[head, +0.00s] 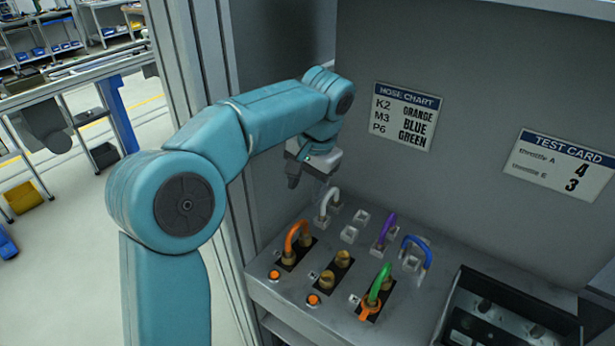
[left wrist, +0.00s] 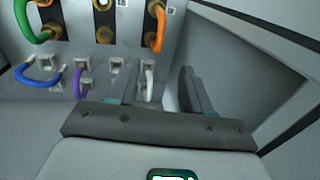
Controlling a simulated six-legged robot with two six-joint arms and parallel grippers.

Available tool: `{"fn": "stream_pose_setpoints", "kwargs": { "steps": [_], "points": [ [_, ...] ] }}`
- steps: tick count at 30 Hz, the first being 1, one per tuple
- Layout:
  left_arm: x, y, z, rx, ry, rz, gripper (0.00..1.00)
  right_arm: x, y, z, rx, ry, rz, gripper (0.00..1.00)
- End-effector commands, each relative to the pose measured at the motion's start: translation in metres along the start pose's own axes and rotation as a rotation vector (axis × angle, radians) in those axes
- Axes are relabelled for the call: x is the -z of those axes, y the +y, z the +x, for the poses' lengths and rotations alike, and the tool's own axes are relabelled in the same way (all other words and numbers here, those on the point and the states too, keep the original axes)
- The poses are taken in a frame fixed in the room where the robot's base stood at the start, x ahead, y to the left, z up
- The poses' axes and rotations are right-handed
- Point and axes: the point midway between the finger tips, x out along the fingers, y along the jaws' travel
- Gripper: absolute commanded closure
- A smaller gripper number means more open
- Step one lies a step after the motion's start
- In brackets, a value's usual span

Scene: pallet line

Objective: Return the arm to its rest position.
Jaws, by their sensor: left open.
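My left arm reaches in from the left in the head view, and its gripper (head: 306,172) hangs above the back left of the hose panel, near the white hose (head: 328,203). In the left wrist view the two fingers of the gripper (left wrist: 162,90) stand apart. The white hose (left wrist: 149,78) shows between or just beyond them; I see no hold on it. My right gripper is not in view.
The panel (head: 330,318) bears an orange hose (head: 293,236), a green hose (head: 378,283), a purple hose (head: 386,228) and a blue hose (head: 418,247). A cabinet post (head: 205,90) stands close behind my arm. A dark open box (head: 505,310) is at right.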

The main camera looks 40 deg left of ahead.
Motion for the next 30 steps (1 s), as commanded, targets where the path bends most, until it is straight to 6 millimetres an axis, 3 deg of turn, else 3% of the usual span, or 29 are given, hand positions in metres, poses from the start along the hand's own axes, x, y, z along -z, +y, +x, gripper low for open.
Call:
{"fn": "stream_pose_setpoints", "kwargs": {
  "steps": [4, 13, 21, 30],
  "points": [
    [0.0, 0.0, -0.016, 0.0, 0.001, 0.001, 0.51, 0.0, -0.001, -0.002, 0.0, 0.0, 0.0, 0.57],
    [0.0, -0.001, -0.022, 0.0, 0.0, 0.0, 0.51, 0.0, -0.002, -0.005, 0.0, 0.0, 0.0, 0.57],
    [0.0, -0.01, -0.072, 0.0, 0.0, 0.0, 0.51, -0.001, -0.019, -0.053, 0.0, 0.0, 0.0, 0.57],
    [0.0, -0.018, -0.11, 0.0, 0.0, 0.0, 0.51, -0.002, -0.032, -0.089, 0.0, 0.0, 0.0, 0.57]
  ]
}}
